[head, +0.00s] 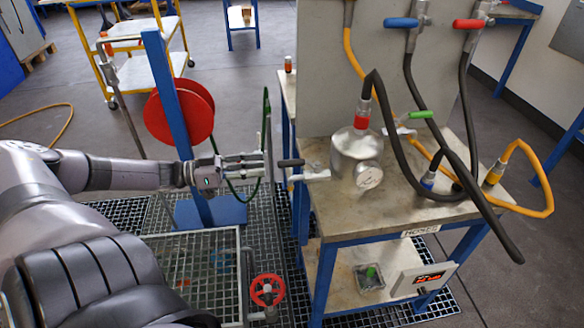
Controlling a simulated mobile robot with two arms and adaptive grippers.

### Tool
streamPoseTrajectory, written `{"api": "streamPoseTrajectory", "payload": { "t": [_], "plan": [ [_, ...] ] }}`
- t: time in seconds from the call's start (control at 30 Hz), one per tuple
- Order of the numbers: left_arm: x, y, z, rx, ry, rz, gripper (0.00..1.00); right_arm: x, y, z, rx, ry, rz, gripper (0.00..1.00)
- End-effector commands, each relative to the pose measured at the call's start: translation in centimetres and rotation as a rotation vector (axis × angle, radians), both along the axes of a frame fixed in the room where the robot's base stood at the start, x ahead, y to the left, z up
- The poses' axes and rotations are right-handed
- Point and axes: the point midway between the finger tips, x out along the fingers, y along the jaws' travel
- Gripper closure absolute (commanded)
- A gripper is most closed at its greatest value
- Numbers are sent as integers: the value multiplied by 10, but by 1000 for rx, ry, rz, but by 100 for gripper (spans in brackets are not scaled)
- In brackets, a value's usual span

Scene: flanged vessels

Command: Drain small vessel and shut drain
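The small silver vessel (354,150) stands on the left part of the worktable, with a round gauge (368,175) on its front. A black hose with a red-banded coupling (362,115) joins its top. A short pale drain pipe (312,176) sticks out from its left side past the table edge. My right gripper is out of view.
A green-handled valve (421,115) sits right of the vessel. Blue (401,22) and red (468,24) valve handles are on the panel above, with hoses hanging down. A red reel (180,112) stands behind my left arm. A red handwheel (267,290) is low by the floor grating.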

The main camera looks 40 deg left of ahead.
Motion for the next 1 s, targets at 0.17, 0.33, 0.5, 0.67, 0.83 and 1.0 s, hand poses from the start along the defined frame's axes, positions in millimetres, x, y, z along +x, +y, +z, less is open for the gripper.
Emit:
{"api": "streamPoseTrajectory", "payload": {
  "t": [0.17, 0.33, 0.5, 0.67, 0.83, 1.0],
  "plan": [
    [32, -27, -3, -2, -8, -2, 63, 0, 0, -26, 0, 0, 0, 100],
    [53, -45, -2, -3, -8, -2, 63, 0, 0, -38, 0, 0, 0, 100],
    [66, -56, -1, -2, -4, 0, 63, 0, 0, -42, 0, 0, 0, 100],
    [72, -62, 0, 0, -2, -1, 63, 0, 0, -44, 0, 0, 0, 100],
    [74, -64, 0, -1, -1, -1, 63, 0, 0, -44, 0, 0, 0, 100],
    [74, -64, 0, -1, 0, 0, 63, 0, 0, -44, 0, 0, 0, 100]
  ]
}}
